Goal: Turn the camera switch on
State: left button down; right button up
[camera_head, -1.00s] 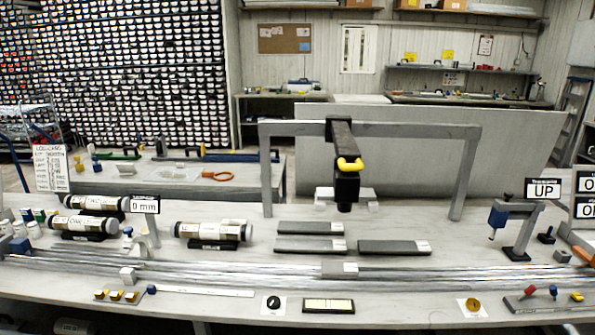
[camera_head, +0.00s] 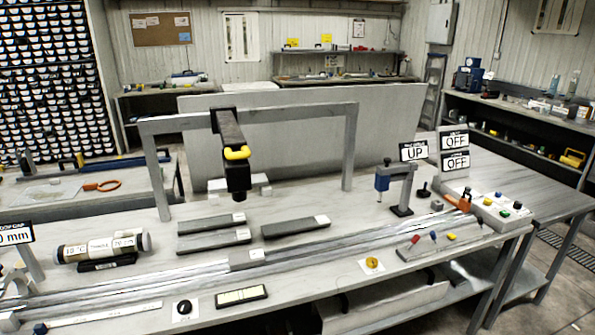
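A black camera-like unit (camera_head: 234,170) with a yellow grip hangs from a grey gantry frame (camera_head: 160,124). A black round knob (camera_head: 184,307) on a white plate lies at the table's front edge, and a yellow round knob (camera_head: 372,263) on a white plate is farther right. A pale control box (camera_head: 490,213) with several coloured buttons is at the right end of the table. Two signs reading OFF, an upper one (camera_head: 454,141) and a lower one (camera_head: 455,161), stand behind it. I cannot tell which control is the camera switch. Neither gripper is in view.
A blue-and-grey press (camera_head: 394,186) stands below a sign reading UP (camera_head: 413,151). Dark flat bars (camera_head: 296,228) and a labelled core tube (camera_head: 100,247) lie on the table (camera_head: 350,208). Long metal rails run along the front. Floor (camera_head: 560,270) is open at lower right.

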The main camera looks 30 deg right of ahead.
aim_at(518, 205)
jog(key=z, duration=2.1)
jog(key=i+l+u, duration=0.15)
jog(key=i, duration=0.2)
